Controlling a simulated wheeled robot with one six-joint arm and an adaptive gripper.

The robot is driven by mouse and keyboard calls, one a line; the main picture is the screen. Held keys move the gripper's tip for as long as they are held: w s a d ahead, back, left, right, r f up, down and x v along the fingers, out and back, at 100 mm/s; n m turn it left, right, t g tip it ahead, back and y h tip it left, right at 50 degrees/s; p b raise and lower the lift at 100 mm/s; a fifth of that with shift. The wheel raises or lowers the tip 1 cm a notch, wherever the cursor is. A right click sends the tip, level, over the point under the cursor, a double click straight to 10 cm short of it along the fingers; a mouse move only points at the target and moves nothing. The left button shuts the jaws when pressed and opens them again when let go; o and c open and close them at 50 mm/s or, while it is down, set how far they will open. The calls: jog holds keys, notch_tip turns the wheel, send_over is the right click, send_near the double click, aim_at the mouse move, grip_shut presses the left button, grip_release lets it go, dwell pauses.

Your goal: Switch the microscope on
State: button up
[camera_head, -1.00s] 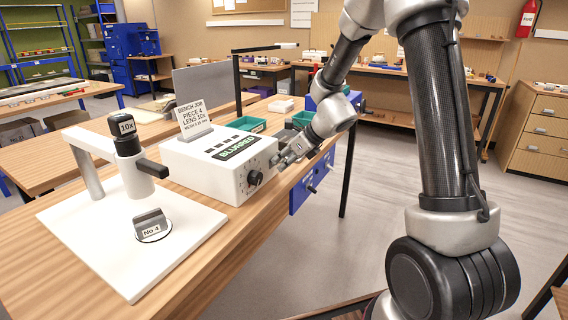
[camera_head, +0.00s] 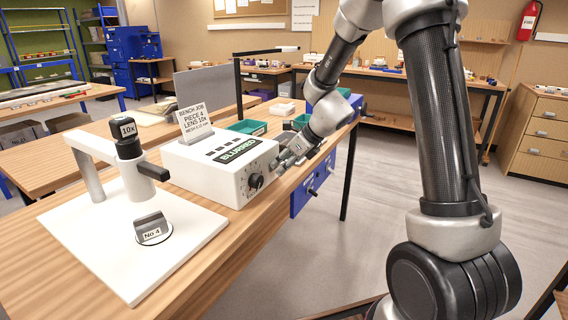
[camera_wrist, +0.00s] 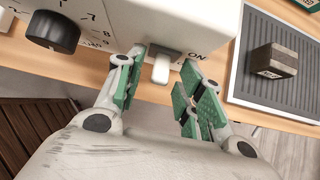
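The microscope (camera_head: 130,175) stands on a white base at the left of the bench, with a lens marked 10x and a grey piece labelled No.4 (camera_head: 151,229) under it. Beside it is its white control box (camera_head: 215,172), whose display reads "BLURRED". In the wrist view the box front carries a black dial (camera_wrist: 52,32) and a white switch lever (camera_wrist: 162,68) with "ON" printed to its right. My gripper (camera_wrist: 160,85) is open at the box front, its green-padded fingers on either side of the lever with gaps. It also shows in the head view (camera_head: 287,160).
A card (camera_head: 194,122) reading "BENCH JOB PIECE 4 LENS 10x" stands on the box. Green trays (camera_head: 247,127) lie behind it. In the wrist view a grey ribbed mat (camera_wrist: 262,75) bears a dark block (camera_wrist: 272,62) right of my gripper. The floor right of the bench is clear.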

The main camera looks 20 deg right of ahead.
jog(key=v, duration=1.2)
